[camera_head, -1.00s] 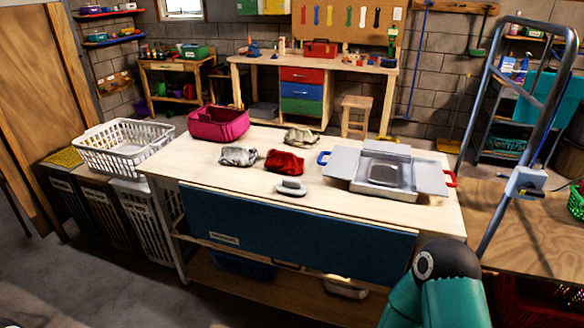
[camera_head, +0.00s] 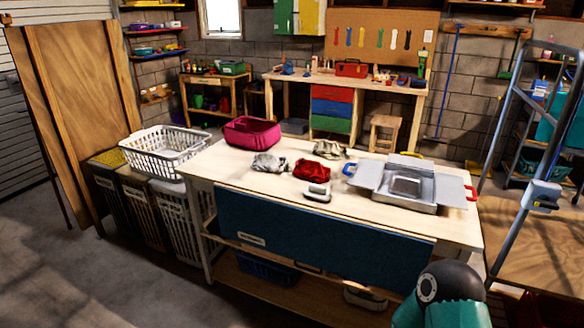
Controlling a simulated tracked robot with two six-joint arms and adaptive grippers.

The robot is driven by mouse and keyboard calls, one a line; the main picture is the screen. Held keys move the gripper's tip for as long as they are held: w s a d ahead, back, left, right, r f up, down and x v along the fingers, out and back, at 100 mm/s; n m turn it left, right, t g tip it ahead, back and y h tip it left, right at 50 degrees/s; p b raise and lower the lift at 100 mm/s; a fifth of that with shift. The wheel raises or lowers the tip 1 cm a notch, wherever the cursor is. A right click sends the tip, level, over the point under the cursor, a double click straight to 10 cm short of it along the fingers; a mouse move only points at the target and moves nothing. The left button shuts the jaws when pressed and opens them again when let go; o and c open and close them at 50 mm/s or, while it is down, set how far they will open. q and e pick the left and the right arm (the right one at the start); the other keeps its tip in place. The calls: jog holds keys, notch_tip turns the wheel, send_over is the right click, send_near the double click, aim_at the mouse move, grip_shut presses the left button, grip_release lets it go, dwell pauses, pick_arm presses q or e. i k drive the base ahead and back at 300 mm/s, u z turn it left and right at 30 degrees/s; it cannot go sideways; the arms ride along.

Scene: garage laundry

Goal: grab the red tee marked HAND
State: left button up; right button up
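A red crumpled cloth (camera_head: 311,170) lies on the wooden worktable (camera_head: 235,185), near its middle. No HAND marking can be read on it at this size. A grey crumpled cloth (camera_head: 268,163) lies to its left and a beige one (camera_head: 329,149) lies behind it to the right. Part of my own teal arm shows at the bottom right, in front of the table and well apart from the red cloth. Neither of my grippers is in view.
A small grey-white object (camera_head: 317,193) sits just in front of the red cloth. A pink bin (camera_head: 252,132) and white basket (camera_head: 165,148) stand left. A ladder (camera_head: 520,170) stands at the right. Floor at lower left is clear.

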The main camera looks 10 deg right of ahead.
aim_at(305, 170)
jog(key=u, duration=0.25)
jog(key=i, duration=1.45)
jog(key=z, duration=0.45)
